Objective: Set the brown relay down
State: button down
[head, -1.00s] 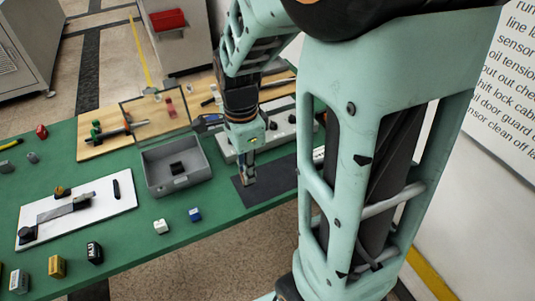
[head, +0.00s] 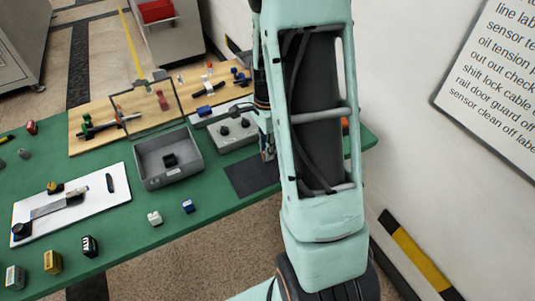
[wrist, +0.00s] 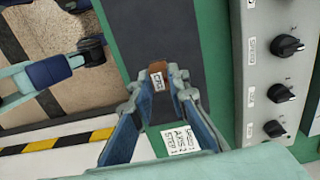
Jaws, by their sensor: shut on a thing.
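My gripper (wrist: 158,84) is shut on the brown relay (wrist: 157,67), a small block with a white lettered label, in the wrist view. The relay sits between the blue-grey fingertips, over the dark mat (wrist: 155,30) in the picture; I cannot tell its height above the table. In the head view, part of my gripper (head: 267,153) shows beside my arm link, near the right end of the dark mat (head: 246,178). My arm hides the rest, and I cannot make out the relay there.
A grey box with black knobs (wrist: 257,75) stands right of the mat in the wrist view. A white printed label (wrist: 181,140) shows below the relay. In the head view, a grey bin (head: 190,177) holds a dark block. White and blue blocks lie near the front edge.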

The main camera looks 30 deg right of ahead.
jog(key=shift+w+d+f, duration=0.1)
jog(key=shift+d+f, duration=0.1)
jog(key=shift+f, duration=0.15)
jog(key=shift+w+d+f, duration=0.1)
jog(key=shift+d+f, duration=0.05)
jog(key=shift+f, duration=1.5)
jog(key=shift+f, duration=0.3)
jog(key=c, duration=1.8)
grip_release()
jog(key=shift+c, duration=0.2)
jog(key=shift+r, duration=0.1)
notch_tip(320, 180, up, 12)
jog(key=shift+r, duration=0.25)
